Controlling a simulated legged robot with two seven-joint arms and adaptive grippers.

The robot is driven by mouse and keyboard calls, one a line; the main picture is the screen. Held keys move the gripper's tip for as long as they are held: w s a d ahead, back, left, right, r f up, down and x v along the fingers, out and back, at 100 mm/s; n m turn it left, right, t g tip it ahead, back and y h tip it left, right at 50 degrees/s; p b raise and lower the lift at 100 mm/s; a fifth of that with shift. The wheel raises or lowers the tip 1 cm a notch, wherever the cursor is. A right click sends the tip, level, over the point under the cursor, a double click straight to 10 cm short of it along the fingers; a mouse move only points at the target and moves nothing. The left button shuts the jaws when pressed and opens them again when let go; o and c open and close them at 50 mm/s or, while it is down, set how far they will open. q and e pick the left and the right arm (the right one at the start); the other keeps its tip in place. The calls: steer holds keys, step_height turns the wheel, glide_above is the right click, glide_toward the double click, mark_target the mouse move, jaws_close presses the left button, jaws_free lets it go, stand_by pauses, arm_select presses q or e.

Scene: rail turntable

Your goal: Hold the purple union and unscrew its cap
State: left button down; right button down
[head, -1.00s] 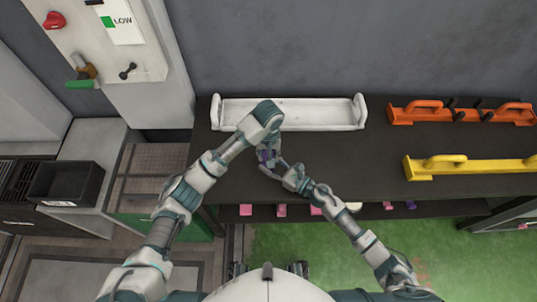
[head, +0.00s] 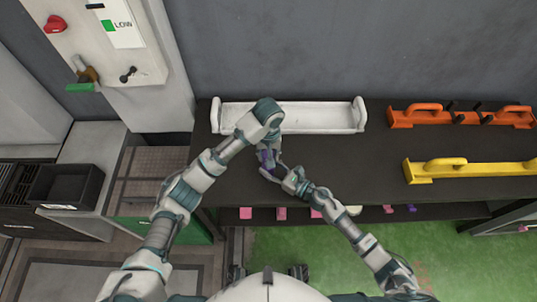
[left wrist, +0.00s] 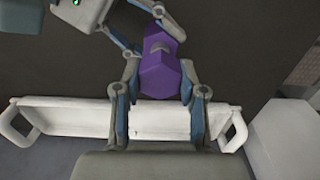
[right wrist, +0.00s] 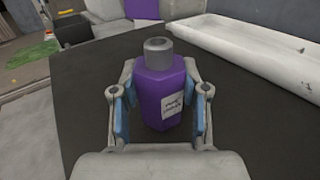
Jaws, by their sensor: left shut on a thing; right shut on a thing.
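The purple union (head: 267,158) is held between my two grippers above the dark table, small and partly hidden in the head view. In the right wrist view, my right gripper (right wrist: 160,108) is shut on its purple six-sided body (right wrist: 158,88), which has a white label and a bare grey neck. A purple piece (right wrist: 144,8), seemingly the cap, shows beyond the neck at the top edge. In the left wrist view, my left gripper (left wrist: 160,100) is shut on a purple part (left wrist: 160,78). The right gripper's fingers (left wrist: 145,22) reach in from the top. Contact between cap and neck is unclear.
A white tray (head: 290,104) with end handles lies at the table's back. Orange handled pieces (head: 420,112) and a yellow one (head: 470,170) lie at the right. A black bin (head: 70,187) stands at the left. The table's middle right is clear.

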arm_select(q)
steer(key=shift+r, duration=2.1)
arm_select(e)
steer(key=shift+f, duration=0.1)
steer(key=c, duration=0.5)
jaws_free()
steer(key=v, duration=1.2)
steer(key=shift+d, duration=0.1)
arm_select(q)
steer(key=shift+s, duration=0.15)
